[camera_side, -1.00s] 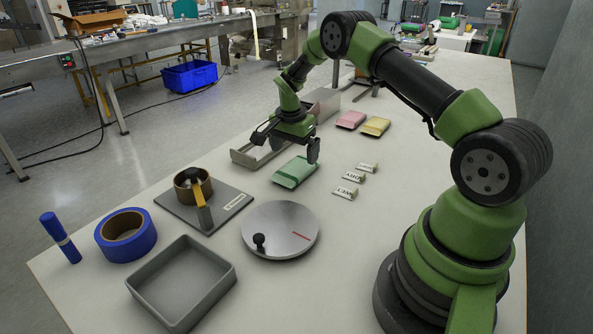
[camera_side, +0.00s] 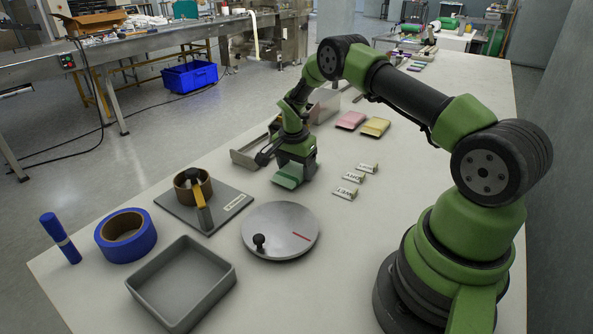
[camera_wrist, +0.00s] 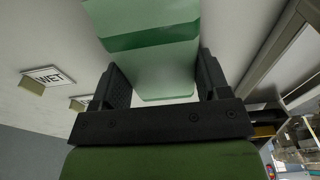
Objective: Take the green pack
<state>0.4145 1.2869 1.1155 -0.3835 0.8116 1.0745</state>
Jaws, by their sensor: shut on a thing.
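The green pack (camera_side: 288,178) lies on the white table, partly hidden under my gripper (camera_side: 297,171) in the side view. In the wrist view the pack (camera_wrist: 150,40) runs between the two dark jaws of my gripper (camera_wrist: 163,85). The jaws are shut on the pack's two long sides. I cannot see a gap between the pack and the table.
Pink (camera_side: 350,120) and yellow (camera_side: 375,127) packs lie behind. Small labelled blocks (camera_side: 345,192) stand to the right. A metal channel (camera_side: 247,155) is close on the left. A round disc (camera_side: 280,230) with a knob and a grey tray (camera_side: 182,284) are in front.

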